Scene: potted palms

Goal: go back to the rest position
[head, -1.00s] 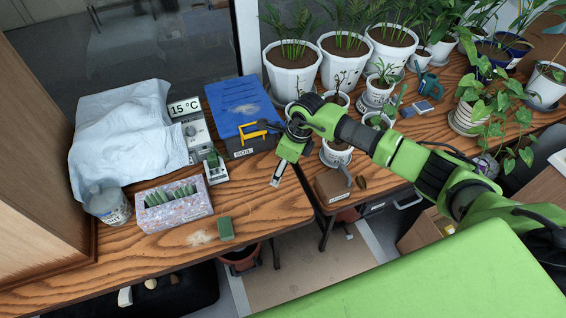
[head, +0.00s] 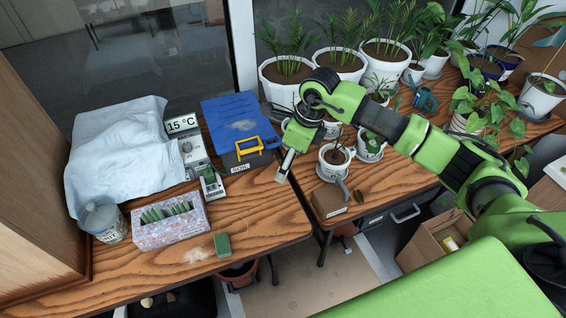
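My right arm comes in from the right and reaches across the plant bench. My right gripper (head: 285,166) points down above the gap between the two wooden tables, just right of the blue-lidded soil box (head: 236,122). It is seen edge-on, so I cannot tell whether its fingers are open or shut. Nothing shows hanging from it. My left gripper is not in view.
The left table (head: 270,215) holds a speckled planter box (head: 168,230), a green block (head: 222,244), a jar (head: 104,223) and a white cloth (head: 115,150). Potted palms (head: 287,90) and small pots (head: 333,165) crowd the right bench near my arm. A brown box (head: 328,200) sits at its edge.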

